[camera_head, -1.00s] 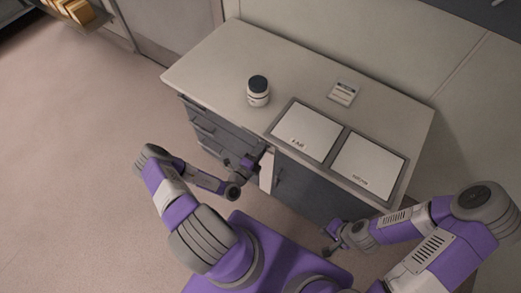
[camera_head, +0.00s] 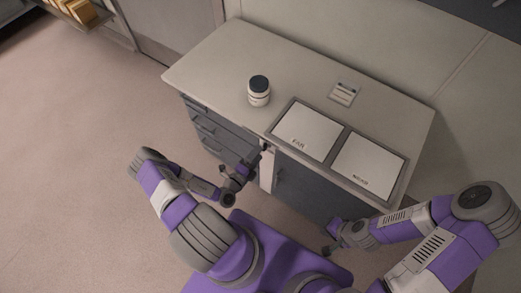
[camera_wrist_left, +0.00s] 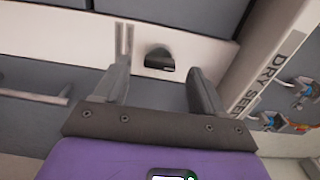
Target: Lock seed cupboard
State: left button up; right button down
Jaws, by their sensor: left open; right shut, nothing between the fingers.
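The grey cupboard door (camera_head: 300,188) with a bar handle (camera_head: 279,177) is at the front of the bench, beside a pale upright strip (camera_head: 266,172). A dark knob (camera_wrist_left: 159,60) stands out from a pale strip in the left wrist view. My left gripper (camera_head: 254,160) is open in front of the strip. In the left wrist view its fingers (camera_wrist_left: 158,72) lie on either side of the knob, apart from it. A "DRY SEE…" label (camera_wrist_left: 268,75) runs along a pale edge, partly cut off. My right gripper (camera_head: 328,245) is shut and empty, low before the cupboard's right part.
On the bench top (camera_head: 225,65) stand a dark-lidded white jar (camera_head: 259,92), a small card (camera_head: 345,92) and a tray (camera_head: 340,147) with two labelled pale panels. Grey drawers (camera_head: 212,130) are left of the strip. Floor at left (camera_head: 75,150) is clear.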

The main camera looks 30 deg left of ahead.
pick_arm(q)
jog(key=s, duration=0.4)
jog(key=shift+s+a, duration=0.1)
jog(key=shift+a, duration=0.05)
dwell(0.4)
jog(key=s+d+r+m+g+h, duration=0.25)
jog(key=d+m+g+h, duration=0.4)
jog(key=d+m, duration=0.35)
jog(key=s+d+r+m+g+h, duration=0.1)
jog(key=s+d+m+g+h, duration=0.35)
jog(key=d+m+h, duration=0.35)
jog(key=s+f+m+g+y, duration=0.4)
jog(key=s+m+g+y, duration=0.55)
jog(key=m, duration=1.15)
jog(key=w+a+r+m+t+y, duration=0.1)
jog(key=w+m+t+y, duration=0.1)
jog(key=w+m, duration=0.6)
jog(key=m+t, duration=0.1)
jog(key=m, duration=0.2)
